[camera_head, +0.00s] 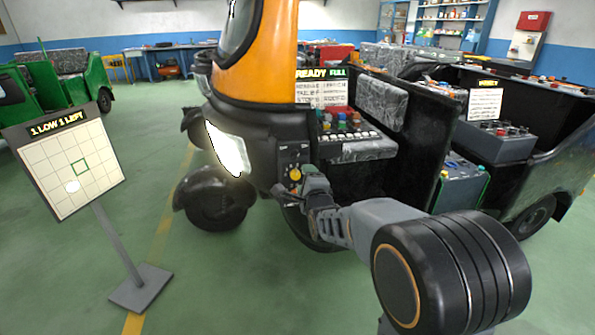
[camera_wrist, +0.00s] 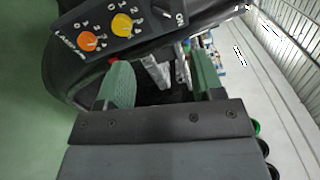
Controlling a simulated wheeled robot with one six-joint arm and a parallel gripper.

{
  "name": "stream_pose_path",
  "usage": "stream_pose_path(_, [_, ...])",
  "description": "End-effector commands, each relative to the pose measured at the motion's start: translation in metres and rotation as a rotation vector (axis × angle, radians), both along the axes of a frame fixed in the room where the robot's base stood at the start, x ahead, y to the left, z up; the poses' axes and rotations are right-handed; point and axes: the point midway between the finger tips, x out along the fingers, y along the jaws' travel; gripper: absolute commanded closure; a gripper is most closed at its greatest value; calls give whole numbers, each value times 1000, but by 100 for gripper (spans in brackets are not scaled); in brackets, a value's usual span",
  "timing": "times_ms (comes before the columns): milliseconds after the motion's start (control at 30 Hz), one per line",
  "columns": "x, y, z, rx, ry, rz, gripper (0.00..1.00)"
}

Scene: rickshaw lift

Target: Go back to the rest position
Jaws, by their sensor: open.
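My gripper (camera_head: 305,190) is at the front of the orange and black rickshaw (camera_head: 258,60), beside its small black control panel (camera_head: 294,154). In the wrist view the two green fingers of my gripper (camera_wrist: 160,78) stand wide apart with nothing held between them. The panel (camera_wrist: 105,45) lies just beyond the fingertips there, with an orange knob (camera_wrist: 88,41) and a yellow knob (camera_wrist: 123,25). I see a gap between the fingers and the knobs, but cannot tell its depth. The rickshaw's headlight (camera_head: 228,150) is lit.
A grid board (camera_head: 100,160) on a stand reads "1 LOW 1 LEFT"; a bright spot lies below left of its green square. A sign (camera_head: 322,88) reads "READY FULL". Dark open vehicle bodies (camera_head: 560,165) fill the right. Green floor (camera_head: 230,290) is clear in front.

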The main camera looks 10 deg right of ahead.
Motion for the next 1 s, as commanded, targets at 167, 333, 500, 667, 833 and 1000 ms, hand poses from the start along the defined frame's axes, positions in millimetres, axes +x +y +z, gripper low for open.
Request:
stream_pose_path(167, [-22, 1, 40, -224, 151, 20, 39])
stream_pose_path(333, [-78, 2, 82, -654, 446, 166, 39])
stream_pose_path(500, [-151, 3, 114, -1052, 693, 453, 39])
stream_pose_path(667, [-214, 4, 136, -1308, 820, 758, 39])
stream_pose_path(833, [-258, 4, 148, -1447, 868, 999, 39])
stream_pose_path(1000, [-275, 4, 150, -1493, 878, 1101, 39])
